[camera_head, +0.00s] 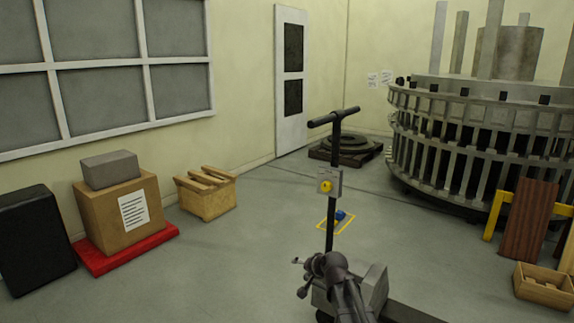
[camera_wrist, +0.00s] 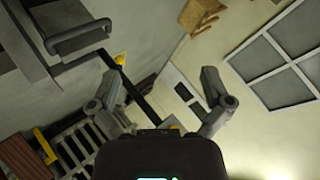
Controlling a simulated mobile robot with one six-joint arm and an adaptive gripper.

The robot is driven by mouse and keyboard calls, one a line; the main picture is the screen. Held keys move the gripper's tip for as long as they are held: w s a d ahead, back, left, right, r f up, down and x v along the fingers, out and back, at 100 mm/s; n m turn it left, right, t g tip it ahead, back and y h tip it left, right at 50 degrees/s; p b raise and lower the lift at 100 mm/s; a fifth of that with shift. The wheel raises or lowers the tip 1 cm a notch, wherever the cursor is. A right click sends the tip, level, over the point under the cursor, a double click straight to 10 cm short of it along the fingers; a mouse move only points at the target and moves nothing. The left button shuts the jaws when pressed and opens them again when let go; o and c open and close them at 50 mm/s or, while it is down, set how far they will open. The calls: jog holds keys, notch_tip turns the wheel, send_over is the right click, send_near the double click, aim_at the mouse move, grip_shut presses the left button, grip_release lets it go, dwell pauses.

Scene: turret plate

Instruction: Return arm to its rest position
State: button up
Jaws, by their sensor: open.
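My gripper (camera_head: 299,277) is low in the centre of the head view, in front of the grey body (camera_head: 376,283) at the foot of a dark T-handled post (camera_head: 333,215). In the wrist view my gripper (camera_wrist: 163,88) has its two fingers spread wide, with nothing between them but the background. The gripper is open and empty. A control box (camera_head: 329,181) with a yellow button is on the post; the yellow button (camera_wrist: 120,59) also shows in the wrist view. The arm's rest position is not marked in either view.
A large round slatted turret (camera_head: 455,130) stands at the right. At the left are a black case (camera_head: 35,238), a cardboard box (camera_head: 95,215) on a red base and a wooden crate (camera_head: 207,198). Floor at centre left is clear.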

jog(key=s+d+f+n+g+h, duration=0.1)
jog(key=s+d+f+g+h, duration=0.2)
jog(key=s, duration=0.5)
jog(key=s+d+f+n+g, duration=0.2)
jog(key=s+d+g, duration=0.15)
jog(key=s, duration=0.45)
jog(key=s+d+f+n+g+h, duration=0.1)
jog(key=s+d+f+g+h, duration=0.1)
jog(key=s+d, duration=0.45)
notch_tip(320, 180, up, 25)
jog(key=s+a+p, duration=0.1)
jog(key=s+p, duration=0.1)
jog(key=p, duration=2.2)
jog(key=shift+a+p, duration=0.25)
jog(key=shift+p, duration=0.15)
